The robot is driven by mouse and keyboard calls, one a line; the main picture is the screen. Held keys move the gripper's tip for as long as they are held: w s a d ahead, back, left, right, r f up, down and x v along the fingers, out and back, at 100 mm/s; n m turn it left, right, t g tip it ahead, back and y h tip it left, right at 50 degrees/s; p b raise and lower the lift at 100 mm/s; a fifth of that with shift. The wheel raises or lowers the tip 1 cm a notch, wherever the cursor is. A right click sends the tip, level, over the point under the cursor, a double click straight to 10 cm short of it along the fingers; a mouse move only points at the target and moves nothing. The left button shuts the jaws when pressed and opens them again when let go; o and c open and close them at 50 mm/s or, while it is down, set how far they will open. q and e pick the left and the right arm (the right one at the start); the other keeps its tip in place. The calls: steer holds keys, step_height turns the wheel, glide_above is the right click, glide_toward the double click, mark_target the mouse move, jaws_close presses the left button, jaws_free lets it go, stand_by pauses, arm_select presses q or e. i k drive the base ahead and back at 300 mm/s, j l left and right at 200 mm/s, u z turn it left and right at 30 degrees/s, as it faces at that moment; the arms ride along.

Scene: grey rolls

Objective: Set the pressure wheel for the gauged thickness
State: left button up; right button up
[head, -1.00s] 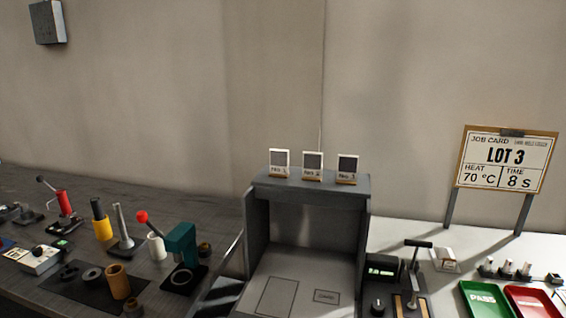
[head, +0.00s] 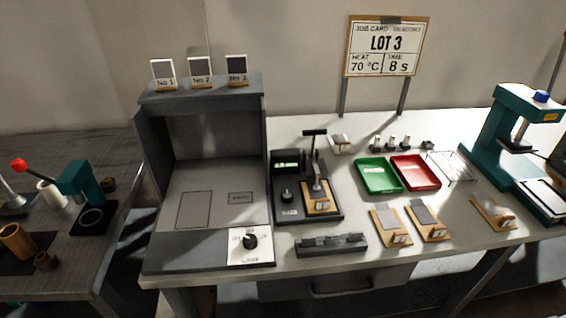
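A black device (head: 290,212) with a small green display (head: 287,165) stands on the white table, right of the grey booth. It has a round black knob (head: 287,196) and an upright T-shaped handle (head: 315,133). A wooden sample holder (head: 319,204) sits at the foot of the handle. The display digits are too small to read. A teal press (head: 514,110) stands at the right, with a blue part on top and a flat bed in front. I cannot tell which part is the pressure wheel. Neither gripper is in view.
The grey booth (head: 152,150) has a LAMP knob (head: 250,242) in front. A green tray (head: 378,176), red tray (head: 416,173), wire rack (head: 455,167) and several wooden holders (head: 391,229) lie on the table. The job card (head: 385,48) reads LOT 3, 70 °C, 8 s.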

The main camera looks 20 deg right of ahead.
mark_target(540, 97)
steer(key=z, duration=2.15)
